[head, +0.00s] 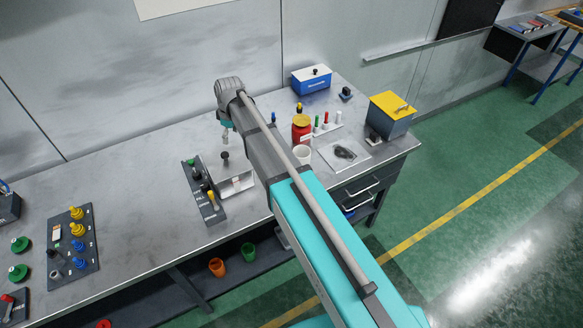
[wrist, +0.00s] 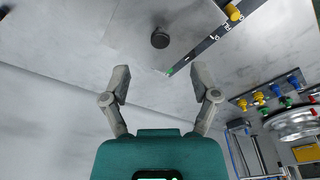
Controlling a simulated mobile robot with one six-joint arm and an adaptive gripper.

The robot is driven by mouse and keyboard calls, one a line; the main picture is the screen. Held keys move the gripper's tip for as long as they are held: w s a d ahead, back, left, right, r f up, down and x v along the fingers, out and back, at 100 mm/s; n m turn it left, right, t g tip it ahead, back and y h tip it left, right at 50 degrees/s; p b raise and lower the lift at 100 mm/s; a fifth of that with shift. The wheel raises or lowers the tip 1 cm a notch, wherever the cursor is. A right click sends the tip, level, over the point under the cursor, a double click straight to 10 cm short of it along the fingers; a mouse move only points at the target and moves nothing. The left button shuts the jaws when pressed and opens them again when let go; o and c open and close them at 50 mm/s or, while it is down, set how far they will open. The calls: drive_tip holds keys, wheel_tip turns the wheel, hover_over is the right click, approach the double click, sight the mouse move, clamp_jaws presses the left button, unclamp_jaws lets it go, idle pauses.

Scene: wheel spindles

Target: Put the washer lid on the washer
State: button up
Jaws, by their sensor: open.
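A light metal box (head: 236,182) stands on the bench at centre. A pale flat panel with a black knob (head: 225,156) lies at its top; I cannot tell whether this is the washer lid or whether it is seated. The wrist view shows the knob (wrist: 160,38) on the pale panel (wrist: 135,42), beyond my fingertips. My gripper (wrist: 159,72) is open and empty, its fingers wide apart and clear of the knob. In the head view my arm hides most of the gripper. A blue box (head: 311,86) with a black-knobbed pale top stands at the back; which box is the washer is unclear.
A dark rack (head: 205,194) with coloured knobs stands left of the metal box. A red jar (head: 301,127), a white cup (head: 302,154) and a yellow-topped box (head: 390,115) stand to the right. A spindle board (head: 72,240) lies at left. Bench between is clear.

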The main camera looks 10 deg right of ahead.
drive_tip(key=s+d+m+h, duration=0.1)
drive_tip(key=s+d+m, duration=1)
drive_tip(key=s+d, duration=0.8)
drive_tip(key=s, duration=0.4)
drive_tip(key=shift+s+d+g, duration=0.2)
drive_tip(key=shift+g, duration=0.2)
drive_tip(key=shift+f, duration=0.15)
wheel_tip(320, 180, down, 8)
drive_tip(key=b, duration=0.8)
drive_tip(key=shift+a, duration=0.1)
